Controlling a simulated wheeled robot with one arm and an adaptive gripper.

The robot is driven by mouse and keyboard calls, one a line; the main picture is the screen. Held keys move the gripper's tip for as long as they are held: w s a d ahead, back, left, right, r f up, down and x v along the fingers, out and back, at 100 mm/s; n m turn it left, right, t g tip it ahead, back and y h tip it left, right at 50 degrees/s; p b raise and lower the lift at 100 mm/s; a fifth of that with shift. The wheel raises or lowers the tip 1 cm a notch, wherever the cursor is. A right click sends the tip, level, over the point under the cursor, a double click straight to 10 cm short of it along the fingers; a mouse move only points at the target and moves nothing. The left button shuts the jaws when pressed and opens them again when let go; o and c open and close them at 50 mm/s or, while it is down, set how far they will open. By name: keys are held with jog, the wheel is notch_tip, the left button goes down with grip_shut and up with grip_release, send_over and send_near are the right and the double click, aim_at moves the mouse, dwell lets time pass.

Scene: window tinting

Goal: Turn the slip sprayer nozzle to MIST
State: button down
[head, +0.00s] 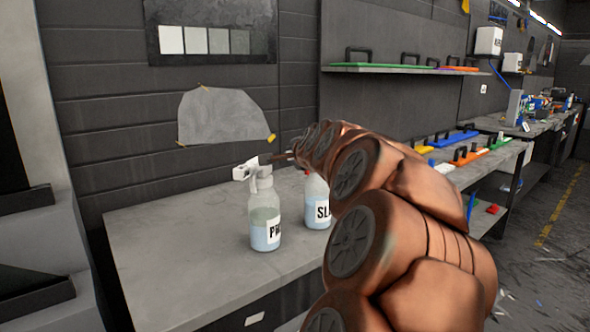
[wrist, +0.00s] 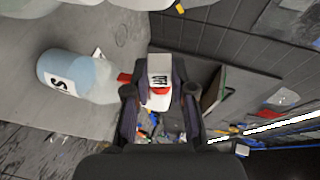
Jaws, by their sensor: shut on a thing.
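The slip sprayer (head: 317,205) is a clear bottle of pale blue liquid, its label starting "SL", standing on the bench partly behind my arm. It lies across the left of the wrist view (wrist: 85,76), with a red collar. Its white nozzle (wrist: 159,70) sits between my fingers; dark marks show on it, too small to read, above a red patch. My gripper (wrist: 160,103) is shut on the nozzle. In the head view my gripper (head: 285,157) is at the slip sprayer's top, and its head is mostly hidden there.
A second spray bottle (head: 264,228) with a white head and a label starting "PR" stands close to the left of the slip sprayer. The grey bench (head: 165,255) is clear at left and front. A shelf (head: 400,69) and a wall with a taped sheet (head: 225,115) are behind.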

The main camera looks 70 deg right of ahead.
jog(key=shift+f+m+t+h+b, duration=0.3)
jog(key=shift+t+h+b, duration=0.45)
jog(key=shift+b, duration=0.55)
jog(key=shift+r, duration=0.1)
jog(key=c, duration=1)
grip_release()
jog(key=shift+o, duration=0.2)
jog(key=shift+s+a, duration=0.1)
jog(key=f+v, duration=0.1)
jog(key=v, duration=0.6)
jog(key=shift+r, duration=0.4)
jog(key=shift+s+a, duration=0.1)
